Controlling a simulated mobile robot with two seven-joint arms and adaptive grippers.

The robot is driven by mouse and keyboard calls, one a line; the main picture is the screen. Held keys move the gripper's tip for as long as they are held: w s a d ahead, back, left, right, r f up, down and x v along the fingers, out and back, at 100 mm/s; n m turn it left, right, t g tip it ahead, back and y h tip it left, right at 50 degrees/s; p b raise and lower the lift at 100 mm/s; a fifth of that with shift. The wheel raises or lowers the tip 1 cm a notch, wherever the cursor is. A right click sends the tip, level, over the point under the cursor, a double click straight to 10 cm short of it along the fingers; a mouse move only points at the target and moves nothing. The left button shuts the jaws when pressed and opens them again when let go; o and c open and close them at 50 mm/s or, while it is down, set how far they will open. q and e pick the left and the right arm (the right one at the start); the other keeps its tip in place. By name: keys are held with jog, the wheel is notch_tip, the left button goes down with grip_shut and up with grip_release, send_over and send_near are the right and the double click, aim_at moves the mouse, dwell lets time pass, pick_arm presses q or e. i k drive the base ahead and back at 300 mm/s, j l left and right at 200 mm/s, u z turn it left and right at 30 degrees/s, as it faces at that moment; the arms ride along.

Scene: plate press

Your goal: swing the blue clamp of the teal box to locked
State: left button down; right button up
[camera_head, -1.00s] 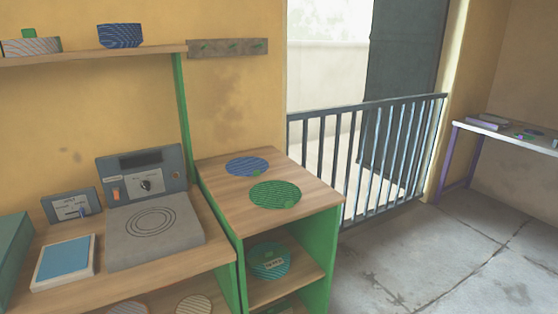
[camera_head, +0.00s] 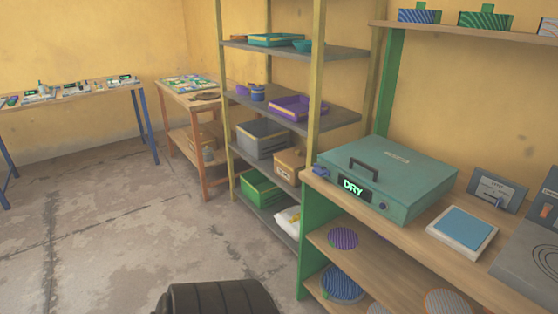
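The teal box (camera_head: 415,171) sits closed on the wooden bench, right of centre in the head view. It has a dark handle on its lid and a lit display reading "DRY" on its front. The small blue clamp (camera_head: 321,170) is at the box's left front corner, small in view; I cannot tell its exact position. Neither gripper is in view.
The wooden bench (camera_head: 420,230) also holds a blue-topped pad (camera_head: 464,231) and a grey panel (camera_head: 497,190). A metal shelf rack (camera_head: 310,120) with bins stands left of the box. Open floor (camera_head: 110,220) lies to the left. A dark ribbed cylindrical object (camera_head: 218,298) is at the bottom edge.

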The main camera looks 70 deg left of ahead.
aim_at(320, 171)
jog(key=u, duration=1.95)
